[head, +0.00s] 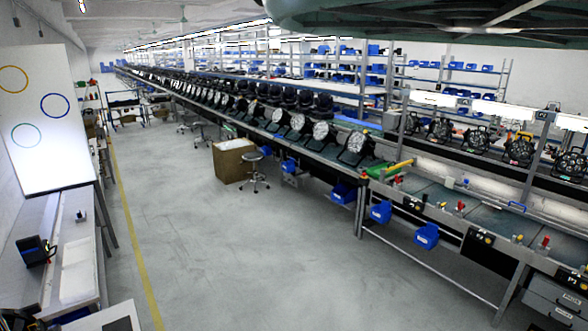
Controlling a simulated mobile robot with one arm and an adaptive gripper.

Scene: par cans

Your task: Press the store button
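No button that I can read as the store button shows in the head view. Small red and yellow knobs or buttons (461,207) stand along the front edge of the right-hand workbench (430,190), too small to read. Black boxes with yellow marks (480,239) hang on the same edge, and their markings are not clear. A black device (36,250) sits on the left table, and I cannot tell whether it carries a button. My gripper is not recognisable in this view.
A grey floor aisle (220,240) with a yellow line (134,225) is open in the middle. A cardboard box (233,161) and a stool (253,170) stand beside the long bench of stage lights (357,148). A white board (45,130) stands at left. A large dark green structure hangs at top right.

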